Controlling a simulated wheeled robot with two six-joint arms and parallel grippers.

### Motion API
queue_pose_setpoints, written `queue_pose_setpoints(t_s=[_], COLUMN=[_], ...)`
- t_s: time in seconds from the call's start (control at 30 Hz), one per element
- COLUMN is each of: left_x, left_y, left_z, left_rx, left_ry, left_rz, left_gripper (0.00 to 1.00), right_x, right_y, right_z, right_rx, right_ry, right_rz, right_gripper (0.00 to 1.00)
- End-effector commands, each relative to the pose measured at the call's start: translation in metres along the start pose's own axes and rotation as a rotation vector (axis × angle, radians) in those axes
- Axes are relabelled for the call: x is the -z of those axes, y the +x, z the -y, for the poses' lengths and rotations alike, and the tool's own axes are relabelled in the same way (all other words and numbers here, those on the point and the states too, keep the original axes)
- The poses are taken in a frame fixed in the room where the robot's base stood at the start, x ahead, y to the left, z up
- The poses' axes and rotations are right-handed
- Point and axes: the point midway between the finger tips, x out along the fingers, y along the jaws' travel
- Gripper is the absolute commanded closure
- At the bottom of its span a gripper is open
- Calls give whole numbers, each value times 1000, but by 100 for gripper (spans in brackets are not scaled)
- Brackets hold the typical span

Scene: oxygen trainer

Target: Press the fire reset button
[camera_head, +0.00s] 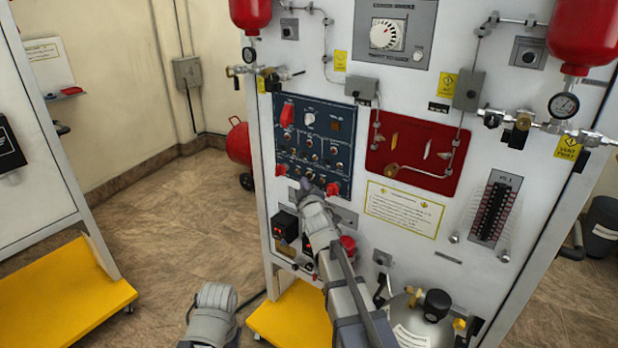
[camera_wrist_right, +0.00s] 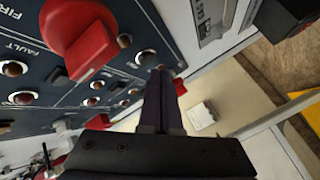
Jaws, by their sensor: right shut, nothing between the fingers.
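The dark blue control panel (camera_head: 345,125) is on the left part of the white trainer board, with several small buttons and red switch covers. My right gripper (camera_head: 305,186) is shut and empty at the panel's lower edge. The words FAULT and FIRE are readable on the panel. I cannot tell which button is the fire reset or whether the fingers touch anything. My left gripper is not in view.
A red recessed panel (camera_head: 410,190) with pipes is right of the blue one. Red bottles (camera_head: 585,35) and gauges are at the top. A black box (camera_head: 286,223) protrudes below the blue panel. A yellow-based stand (camera_head: 65,295) is at left, with open floor between.

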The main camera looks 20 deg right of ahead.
Motion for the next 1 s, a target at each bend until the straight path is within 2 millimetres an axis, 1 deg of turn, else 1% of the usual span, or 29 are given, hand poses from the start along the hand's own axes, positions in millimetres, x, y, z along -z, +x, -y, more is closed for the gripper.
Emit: queue_pose_setpoints(t_s=[0.53,0.67,1.0], left_x=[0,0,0], left_y=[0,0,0], left_z=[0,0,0], left_rx=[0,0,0], left_ry=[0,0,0], left_rz=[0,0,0], left_gripper=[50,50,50], right_x=[23,25,25], right_y=[-32,-35,-35], right_z=[23,25,25], right_rx=[2,0,0], right_ry=[-1,-1,0], right_rz=[-1,0,0], right_gripper=[100,100,100])
